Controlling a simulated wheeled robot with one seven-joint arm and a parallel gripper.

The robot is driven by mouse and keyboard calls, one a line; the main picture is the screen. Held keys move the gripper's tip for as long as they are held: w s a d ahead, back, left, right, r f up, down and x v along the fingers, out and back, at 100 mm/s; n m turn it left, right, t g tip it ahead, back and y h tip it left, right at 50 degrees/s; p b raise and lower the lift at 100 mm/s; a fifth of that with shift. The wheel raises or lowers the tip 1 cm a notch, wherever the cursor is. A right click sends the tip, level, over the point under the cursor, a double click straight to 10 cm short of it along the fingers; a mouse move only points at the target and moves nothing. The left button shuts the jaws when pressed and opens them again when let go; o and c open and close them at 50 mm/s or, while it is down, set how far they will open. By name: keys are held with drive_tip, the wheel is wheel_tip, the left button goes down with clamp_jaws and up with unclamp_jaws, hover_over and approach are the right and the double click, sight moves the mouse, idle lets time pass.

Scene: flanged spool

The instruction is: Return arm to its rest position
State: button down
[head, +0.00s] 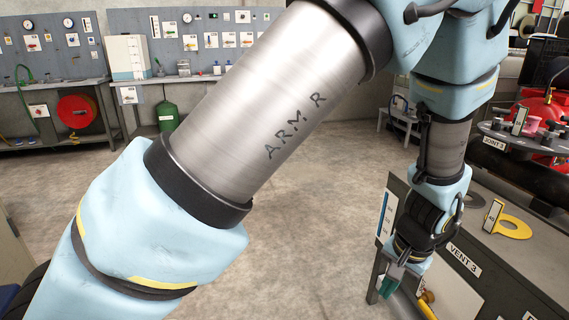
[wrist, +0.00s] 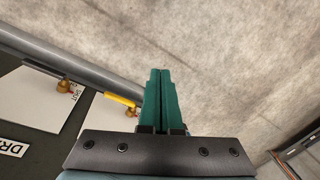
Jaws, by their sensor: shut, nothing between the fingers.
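My arm, light blue with a bare metal link marked "ARM R", crosses the middle of the head view. My gripper (head: 391,284) hangs at the lower right of that view, beside the left end of the grey bench marked "VENT 3" (head: 462,258). In the wrist view its two green fingers (wrist: 160,88) are together, with nothing between them. They point over bare concrete floor (wrist: 215,45).
A round table (head: 495,133) with small parts stands at the right. Workbenches, a red reel (head: 77,110) and a green bottle (head: 167,116) line the back. The middle floor is free.

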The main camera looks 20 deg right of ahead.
drive_tip(key=w+a+r+n, duration=0.3)
drive_tip(key=w+a+r, duration=0.1)
drive_tip(key=w+a, duration=0.45)
drive_tip(key=w+a+r+n, duration=0.3)
drive_tip(key=w+a+r, duration=0.2)
drive_tip(key=w+a, duration=0.4)
drive_tip(key=a+r+n+h, duration=0.1)
drive_tip(key=a+r+n, duration=0.15)
drive_tip(key=a, duration=0.95)
drive_tip(key=a+r+n, duration=0.2)
drive_tip(key=a+n, duration=0.1)
drive_tip(key=a, duration=0.8)
wheel_tip(320, 180, up, 14)
drive_tip(key=p, duration=1.4)
drive_tip(key=shift+s+r, duration=0.25)
drive_tip(key=shift+d, duration=0.1)
